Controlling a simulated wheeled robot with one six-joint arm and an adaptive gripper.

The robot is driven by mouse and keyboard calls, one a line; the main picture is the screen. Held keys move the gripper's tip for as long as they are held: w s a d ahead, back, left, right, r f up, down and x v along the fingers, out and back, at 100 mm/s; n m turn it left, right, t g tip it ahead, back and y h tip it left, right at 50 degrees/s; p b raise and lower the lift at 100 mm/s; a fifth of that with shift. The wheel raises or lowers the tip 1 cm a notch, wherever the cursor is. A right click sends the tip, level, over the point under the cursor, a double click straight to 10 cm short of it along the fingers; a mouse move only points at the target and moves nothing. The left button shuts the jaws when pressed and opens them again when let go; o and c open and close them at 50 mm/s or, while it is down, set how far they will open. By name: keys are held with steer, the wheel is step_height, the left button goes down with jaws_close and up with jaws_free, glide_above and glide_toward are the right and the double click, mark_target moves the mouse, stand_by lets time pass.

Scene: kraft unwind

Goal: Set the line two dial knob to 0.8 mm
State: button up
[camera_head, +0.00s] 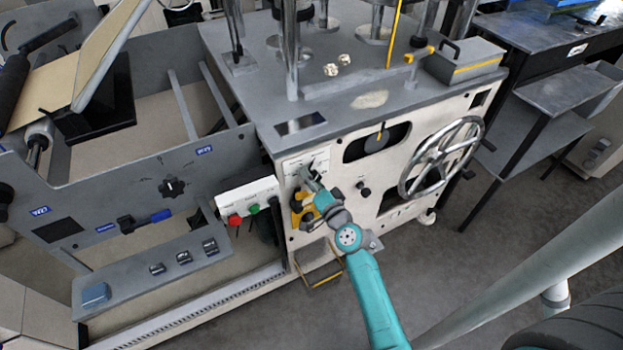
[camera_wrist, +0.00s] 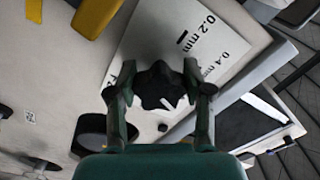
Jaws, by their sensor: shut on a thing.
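The dial knob (camera_wrist: 158,84) is black and lobed. It sits on a white scale plate (camera_wrist: 235,30) in the wrist view. The plate shows "0.2 mm" and "0.4 mm" to the upper right of the knob; a further label at the left is mostly hidden, and I cannot read 0.8 mm. A small light mark shows at the knob's lower right, but I cannot tell the setting. My gripper (camera_wrist: 154,90) is shut on the knob, one finger on each side. In the head view my gripper (camera_head: 311,180) reaches the plate (camera_head: 305,162) on the cream machine front, hiding most of the knob.
A handwheel (camera_head: 441,158) stands out to the right of the plate. A small black knob (camera_head: 364,188) and a dark gauge window (camera_head: 376,141) are nearby. Yellow parts (camera_head: 301,210) sit just below.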

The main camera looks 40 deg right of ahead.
steer(key=m, duration=0.6)
steer(key=shift+r+m, duration=0.15)
steer(key=shift+m, duration=0.15)
steer(key=m, duration=0.6)
steer(key=shift+r, duration=0.15)
steer(key=shift+m, duration=0.3)
steer(key=o, duration=1.2)
steer(key=shift+c, duration=0.2)
steer(key=v, duration=1.2)
